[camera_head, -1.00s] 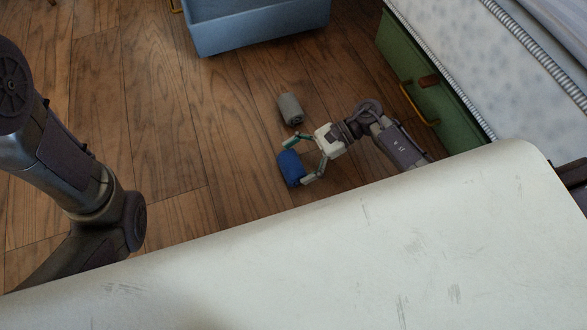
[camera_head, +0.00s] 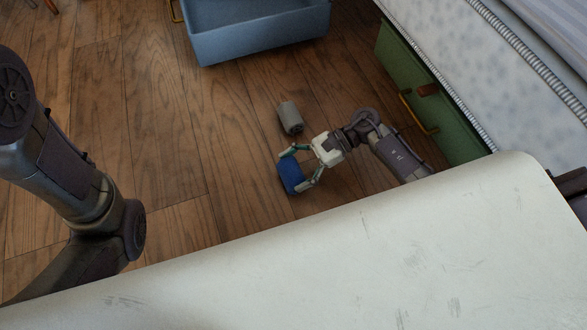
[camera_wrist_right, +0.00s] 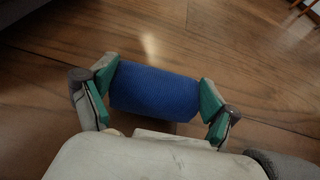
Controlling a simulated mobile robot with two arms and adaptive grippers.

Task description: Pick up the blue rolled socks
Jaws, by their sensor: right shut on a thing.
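The blue rolled socks (camera_head: 290,174) are a short blue roll near the middle of the head view. My right gripper (camera_head: 302,169) is shut on them, with one finger at each end of the roll. In the right wrist view the blue roll (camera_wrist_right: 155,90) lies between the green pads of my right gripper (camera_wrist_right: 157,92), and both pads touch its ends. I cannot tell whether the roll is clear of the floor. My left arm shows at the left of the head view, but its gripper is out of view.
A grey roll (camera_head: 290,117) lies on the wooden floor (camera_head: 160,130) just beyond my right gripper. A blue open bin (camera_head: 262,46) stands at the back. A green drawer (camera_head: 425,95) with a yellow handle is at the right, beneath a pale mattress (camera_head: 490,60). Floor at the left is clear.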

